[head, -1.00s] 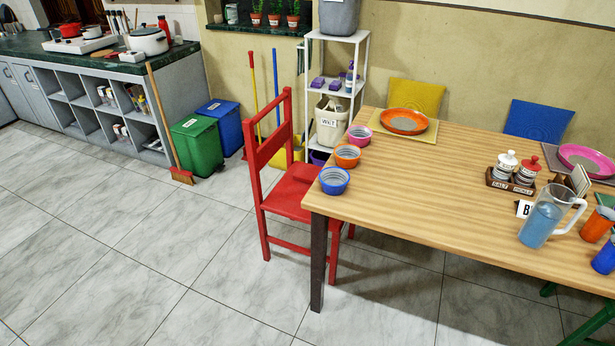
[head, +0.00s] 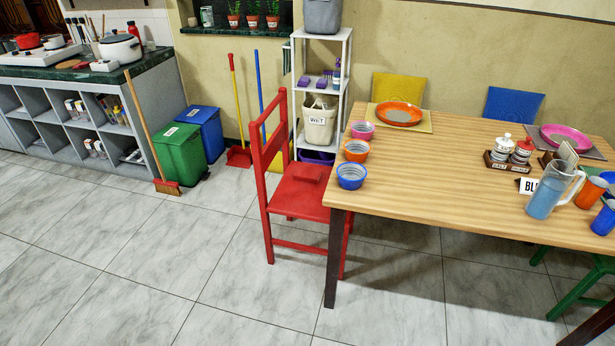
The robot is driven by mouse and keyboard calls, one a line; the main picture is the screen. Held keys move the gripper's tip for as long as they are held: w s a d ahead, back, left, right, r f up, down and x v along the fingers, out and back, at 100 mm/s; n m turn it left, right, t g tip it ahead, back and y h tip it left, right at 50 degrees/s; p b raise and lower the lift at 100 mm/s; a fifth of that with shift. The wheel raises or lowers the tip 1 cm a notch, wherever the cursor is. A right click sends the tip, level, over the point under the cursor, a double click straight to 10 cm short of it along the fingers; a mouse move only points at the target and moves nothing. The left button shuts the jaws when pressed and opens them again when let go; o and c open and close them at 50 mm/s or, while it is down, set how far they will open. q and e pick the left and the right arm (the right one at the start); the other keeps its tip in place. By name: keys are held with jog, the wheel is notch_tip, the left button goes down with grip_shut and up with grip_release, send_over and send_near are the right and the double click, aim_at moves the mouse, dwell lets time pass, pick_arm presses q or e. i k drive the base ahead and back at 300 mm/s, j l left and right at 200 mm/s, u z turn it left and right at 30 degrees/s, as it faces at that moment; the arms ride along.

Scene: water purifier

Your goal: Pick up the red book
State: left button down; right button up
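A small flat red block, which looks like the red book (head: 308,174), lies on the seat of the red chair (head: 300,197) in the head view. It is almost the same red as the seat, so its edges are hard to make out. The chair stands at the left end of the wooden table (head: 440,205), its back to the left. Neither of my grippers is in view.
Bowls, plates, a salt and pepper rack (head: 510,154) and a water pitcher (head: 552,194) stand on the table. Green (head: 180,154) and blue bins, a broom (head: 166,187) and a white shelf (head: 322,90) are behind. The tiled floor in front and left is clear.

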aim_at(301, 174)
jog(key=i+j, duration=0.3)
jog(key=i+j+z, duration=0.15)
jog(key=i+j, duration=0.4)
jog(key=j, duration=0.2)
jog(key=i+j+z, duration=0.15)
jog(key=i+j, duration=0.35)
jog(key=j, duration=0.25)
jog(key=i+j+z, duration=0.15)
jog(key=i+j, duration=0.1)
jog(key=j, duration=0.1)
